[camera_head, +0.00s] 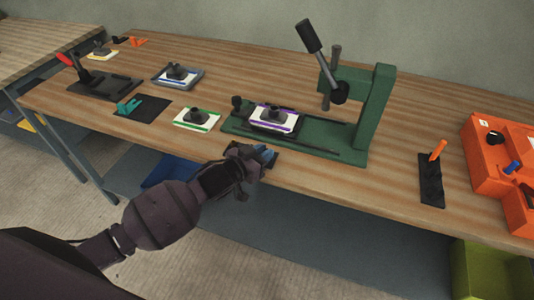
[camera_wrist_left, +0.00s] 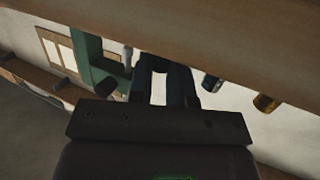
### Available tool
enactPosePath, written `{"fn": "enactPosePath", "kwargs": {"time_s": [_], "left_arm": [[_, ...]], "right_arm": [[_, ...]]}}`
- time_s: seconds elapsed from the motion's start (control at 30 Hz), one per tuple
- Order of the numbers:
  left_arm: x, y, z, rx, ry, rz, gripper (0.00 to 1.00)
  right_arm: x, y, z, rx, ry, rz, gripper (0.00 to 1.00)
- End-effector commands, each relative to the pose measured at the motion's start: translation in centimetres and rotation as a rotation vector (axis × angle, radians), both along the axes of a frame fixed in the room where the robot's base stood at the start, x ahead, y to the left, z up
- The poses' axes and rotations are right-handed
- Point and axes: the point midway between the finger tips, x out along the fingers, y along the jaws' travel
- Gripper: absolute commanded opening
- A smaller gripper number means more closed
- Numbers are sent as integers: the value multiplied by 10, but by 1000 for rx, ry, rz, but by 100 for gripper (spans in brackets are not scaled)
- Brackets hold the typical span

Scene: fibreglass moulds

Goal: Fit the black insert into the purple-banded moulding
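The purple-banded moulding (camera_head: 290,127) is a white plate with purple strips, lying on the green press base in the head view. A dark knobbed piece (camera_head: 273,113) sits on its middle; I cannot tell whether it is the black insert or how it is seated. My left gripper (camera_head: 262,154) is at the table's front edge, just in front of the press, over a dark pad (camera_head: 271,162). Something blue shows at its fingertips. In the left wrist view its dark fingers (camera_wrist_left: 165,75) have a pale gap between them, but their tips are unclear. My right gripper is not in view.
The green press (camera_head: 373,115) with its raised lever stands behind. A green-banded plate (camera_head: 184,122), a grey tray (camera_head: 160,80) and a teal piece (camera_head: 128,107) lie to the left.

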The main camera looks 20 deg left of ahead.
Motion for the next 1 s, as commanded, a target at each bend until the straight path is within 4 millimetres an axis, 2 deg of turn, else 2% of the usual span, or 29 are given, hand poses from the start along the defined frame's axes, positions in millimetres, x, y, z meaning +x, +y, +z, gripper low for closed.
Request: {"fn": "enactPosePath", "kwargs": {"time_s": [0.03,0.1,0.33,0.47,0.67,1.0], "left_arm": [[0,0,0,0,0,0,7],[0,0,0,0,0,0,0],[0,0,1,0,0,0,0],[0,0,8,1,-3,0,0],[1,0,43,1,-7,-1,0],[0,0,130,0,-7,-2,0]], "right_arm": [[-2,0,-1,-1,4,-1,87],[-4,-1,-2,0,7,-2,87],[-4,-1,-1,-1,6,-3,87],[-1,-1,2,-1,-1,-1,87],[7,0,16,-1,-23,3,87],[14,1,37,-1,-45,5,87]]}}
